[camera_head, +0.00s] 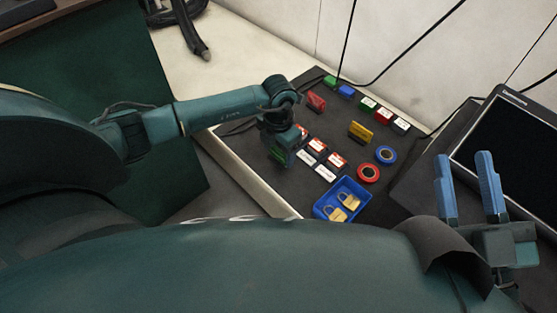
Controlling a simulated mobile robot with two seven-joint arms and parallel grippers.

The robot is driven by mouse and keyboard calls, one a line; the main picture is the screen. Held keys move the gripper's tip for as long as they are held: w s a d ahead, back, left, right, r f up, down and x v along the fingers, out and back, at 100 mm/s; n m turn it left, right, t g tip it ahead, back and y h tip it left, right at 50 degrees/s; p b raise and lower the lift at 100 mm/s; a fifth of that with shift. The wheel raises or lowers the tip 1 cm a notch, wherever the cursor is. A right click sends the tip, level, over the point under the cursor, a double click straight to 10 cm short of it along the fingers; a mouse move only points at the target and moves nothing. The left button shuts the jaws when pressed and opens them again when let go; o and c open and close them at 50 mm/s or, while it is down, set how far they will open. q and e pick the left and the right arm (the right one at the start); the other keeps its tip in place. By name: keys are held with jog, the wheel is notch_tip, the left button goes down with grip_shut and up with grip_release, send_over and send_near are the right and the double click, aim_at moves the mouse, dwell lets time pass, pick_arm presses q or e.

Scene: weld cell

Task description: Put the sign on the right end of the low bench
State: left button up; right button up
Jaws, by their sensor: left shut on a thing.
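My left gripper (283,160) reaches from the left over a low bench with a dark top (343,108) and points down. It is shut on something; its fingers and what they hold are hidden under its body. A small red upright piece (316,101) and a yellow upright piece (360,132) stand on the bench; I cannot tell whether either is the sign. My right gripper (469,187), with two blue fingers apart, is open and empty at the lower right, apart from the bench items.
Several red-and-white labelled pieces (337,161) lie beside my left gripper. A blue tape roll (386,154), a red roll (369,173) and a blue bin (319,207) with padlocks are further right. Small coloured boxes (368,104) line the back. A monitor (517,148) stands at right.

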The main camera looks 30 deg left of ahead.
pick_arm(q)
notch_tip(320, 180, down, 4)
jog(key=shift+r+b, duration=0.2)
jog(key=shift+b, duration=0.65)
jog(key=shift+r, duration=0.1)
jog(key=o, duration=1)
jog(key=shift+f, duration=0.2)
pick_arm(e)
notch_tip(320, 180, up, 2)
jog(key=shift+w+d+r+n+y, duration=0.1)
jog(key=shift+n+y, duration=0.4)
jog(key=shift+y, duration=0.05)
jog(key=shift+w+r+n+y, duration=0.1)
jog(key=shift+n+y, duration=0.4)
jog(key=shift+y, duration=0.05)
pick_arm(q)
jog(key=shift+r, duration=0.15)
